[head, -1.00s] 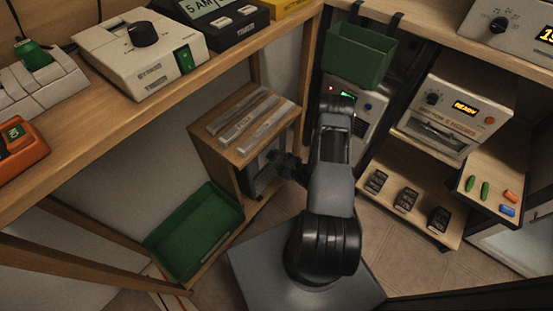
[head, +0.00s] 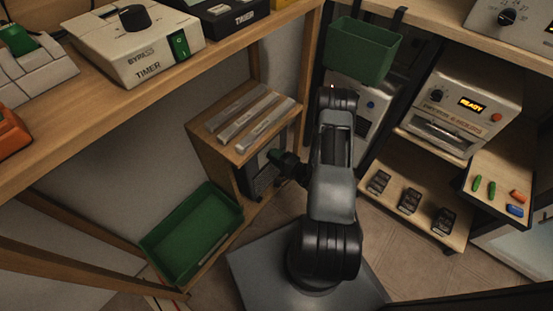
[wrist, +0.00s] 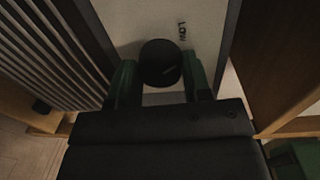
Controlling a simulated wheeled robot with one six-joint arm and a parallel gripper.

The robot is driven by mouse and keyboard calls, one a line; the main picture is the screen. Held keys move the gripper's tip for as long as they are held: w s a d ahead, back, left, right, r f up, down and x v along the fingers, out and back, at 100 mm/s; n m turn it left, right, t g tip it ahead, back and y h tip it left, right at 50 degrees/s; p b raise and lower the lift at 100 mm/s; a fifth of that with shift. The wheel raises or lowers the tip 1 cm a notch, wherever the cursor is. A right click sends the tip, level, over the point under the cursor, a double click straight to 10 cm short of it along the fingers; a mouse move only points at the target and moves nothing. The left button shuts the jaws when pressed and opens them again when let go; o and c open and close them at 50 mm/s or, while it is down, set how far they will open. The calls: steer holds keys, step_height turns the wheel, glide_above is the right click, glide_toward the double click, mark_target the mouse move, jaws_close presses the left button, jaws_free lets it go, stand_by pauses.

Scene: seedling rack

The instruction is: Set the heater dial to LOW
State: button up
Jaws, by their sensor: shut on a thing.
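The heater dial (wrist: 160,62) is a round black knob on a pale panel in the wrist view. The word LOW (wrist: 182,32) is printed above and right of it. A faint line on the dial's face slants towards the right; I cannot tell for sure which end is its pointer. My gripper (wrist: 160,84) has a green finger on each side of the dial and is shut on it. In the head view my gripper (head: 283,164) is at the heater (head: 252,181), under the small wooden shelf; the dial is hidden there.
Dark grille slats (wrist: 55,50) lie left of the panel, and a wooden post (wrist: 275,55) stands close on the right. A green tray (head: 190,240) is low at the left. A green bin (head: 362,50) hangs behind my arm.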

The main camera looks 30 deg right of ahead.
steer(key=shift+n+b, duration=0.45)
steer(key=shift+n, duration=0.55)
steer(key=o, duration=0.9)
steer(key=shift+s, duration=0.1)
steer(key=p+v, duration=0.2)
steer(key=v, duration=1.1)
steer(key=shift+s+d+r+p, duration=0.1)
steer(key=shift+s+p, duration=0.15)
steer(key=shift+p, duration=0.15)
